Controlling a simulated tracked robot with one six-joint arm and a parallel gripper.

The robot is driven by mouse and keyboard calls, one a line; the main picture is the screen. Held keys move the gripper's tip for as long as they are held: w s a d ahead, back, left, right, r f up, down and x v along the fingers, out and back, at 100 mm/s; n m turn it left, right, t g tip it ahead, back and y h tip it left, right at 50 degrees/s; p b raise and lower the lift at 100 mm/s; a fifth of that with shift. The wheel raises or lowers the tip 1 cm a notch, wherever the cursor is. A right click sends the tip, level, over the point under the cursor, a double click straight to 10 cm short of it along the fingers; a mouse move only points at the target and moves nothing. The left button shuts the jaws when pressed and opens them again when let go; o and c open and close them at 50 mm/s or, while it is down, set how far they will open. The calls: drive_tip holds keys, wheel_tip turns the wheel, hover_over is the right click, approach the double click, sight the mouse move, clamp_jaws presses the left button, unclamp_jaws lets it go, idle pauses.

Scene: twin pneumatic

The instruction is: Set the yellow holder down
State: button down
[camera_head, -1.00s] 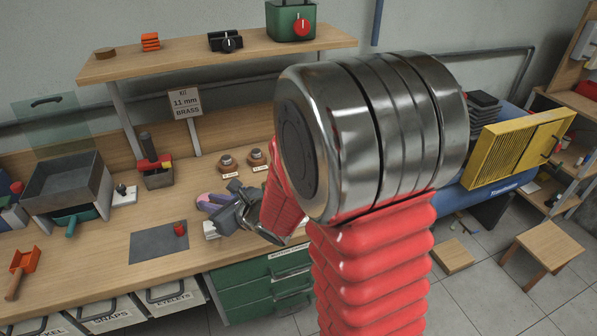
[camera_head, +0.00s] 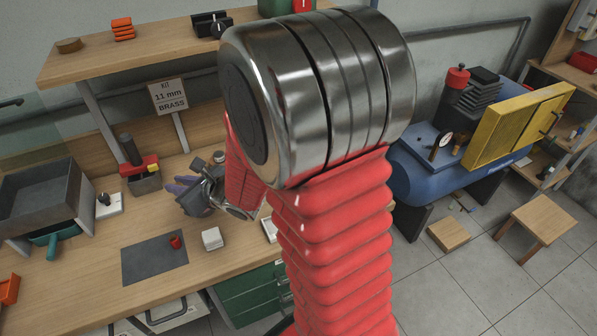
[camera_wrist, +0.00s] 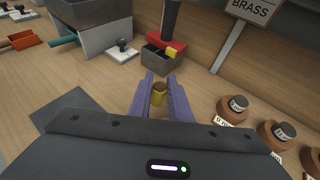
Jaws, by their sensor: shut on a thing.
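The yellow holder (camera_wrist: 159,90) shows as a small yellow cylinder with a hollow-looking top, between the purple fingers of my gripper (camera_wrist: 160,96) in the wrist view. My gripper is shut on it, and the fingers hide its sides. In the head view my gripper (camera_head: 180,187) is over the back part of the wooden bench (camera_head: 85,262), and I cannot make out the holder there. Whether the holder touches the bench top I cannot tell.
A grey box with a red part and a dark upright handle (camera_wrist: 163,57) stands just beyond the fingers. Several labelled round pieces (camera_wrist: 232,108) stand to the right.

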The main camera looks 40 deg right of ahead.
drive_tip(key=shift+d, duration=0.3)
drive_tip(key=s+d+r+h, duration=0.1)
drive_tip(key=s+d, duration=0.2)
drive_tip(key=d, duration=0.7)
drive_tip(key=s+d+r+m, duration=0.1)
drive_tip(key=s+d, duration=0.3)
drive_tip(key=d, duration=0.7)
drive_tip(key=s+d+r+m+h, duration=0.1)
drive_tip(key=s+d+r, duration=0.1)
drive_tip(key=d, duration=0.8)
drive_tip(key=shift+s+d+t+h, duration=0.3)
drive_tip(key=shift+s+d, duration=0.05)
drive_tip(key=shift+s, duration=0.55)
drive_tip(key=shift+r, duration=0.1)
drive_tip(key=shift+f, duration=2.95)
drive_tip(key=shift+f, duration=2.05)
